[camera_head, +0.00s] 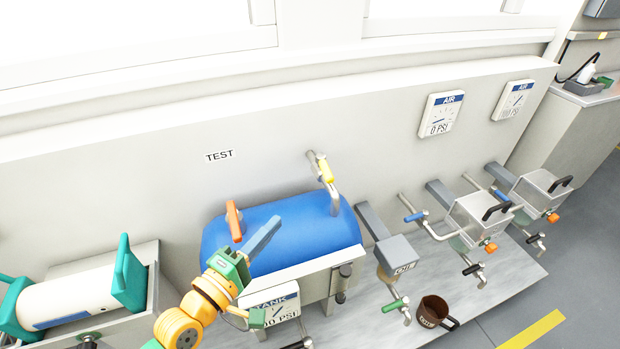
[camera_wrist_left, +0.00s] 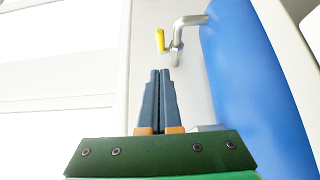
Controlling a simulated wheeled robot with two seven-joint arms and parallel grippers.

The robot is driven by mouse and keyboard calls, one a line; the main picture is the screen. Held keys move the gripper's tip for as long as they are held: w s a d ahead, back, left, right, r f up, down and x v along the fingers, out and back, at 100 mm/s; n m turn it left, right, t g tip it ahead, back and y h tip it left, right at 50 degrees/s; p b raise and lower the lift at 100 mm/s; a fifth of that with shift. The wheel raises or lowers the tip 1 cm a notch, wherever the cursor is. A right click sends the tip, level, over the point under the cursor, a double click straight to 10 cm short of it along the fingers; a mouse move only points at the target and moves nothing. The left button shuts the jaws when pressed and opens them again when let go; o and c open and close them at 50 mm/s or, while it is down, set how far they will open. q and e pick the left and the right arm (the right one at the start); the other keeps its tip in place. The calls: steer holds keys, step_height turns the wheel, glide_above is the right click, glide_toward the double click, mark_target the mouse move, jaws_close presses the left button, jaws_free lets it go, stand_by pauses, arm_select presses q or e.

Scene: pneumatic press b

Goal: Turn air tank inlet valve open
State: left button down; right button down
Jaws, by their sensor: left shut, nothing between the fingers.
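The blue air tank (camera_head: 285,232) lies in the middle of the bench, and its blue side also fills the right of the left wrist view (camera_wrist_left: 250,80). A valve with a yellow handle (camera_head: 325,170) sits on a bent metal pipe (camera_head: 334,202) at the tank's right end; the handle shows upright in the left wrist view (camera_wrist_left: 160,40). An orange handle (camera_head: 234,221) stands at the tank's left end. No label marks which valve is the inlet. My left gripper (camera_head: 273,224) is shut and empty, in front of the tank in the head view. Its fingertips (camera_wrist_left: 160,72) are apart from the yellow handle.
A tank gauge (camera_head: 275,305) is on the front below the tank. A white cylinder with green ends (camera_head: 85,297) is at left. Metal boxes with black handles (camera_head: 480,215) stand at right. A brown mug (camera_head: 432,312) is near the bench's front edge. The wall behind has two air gauges (camera_head: 441,113).

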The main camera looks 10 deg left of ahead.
arm_select(q)
steer(key=b, duration=0.1)
glide_toward(325, 168)
steer(key=x, duration=0.3)
steer(key=f+x, duration=0.1)
steer(key=x, duration=0.1)
steer(key=shift+w+a, duration=0.2)
steer(key=shift+a, duration=0.05)
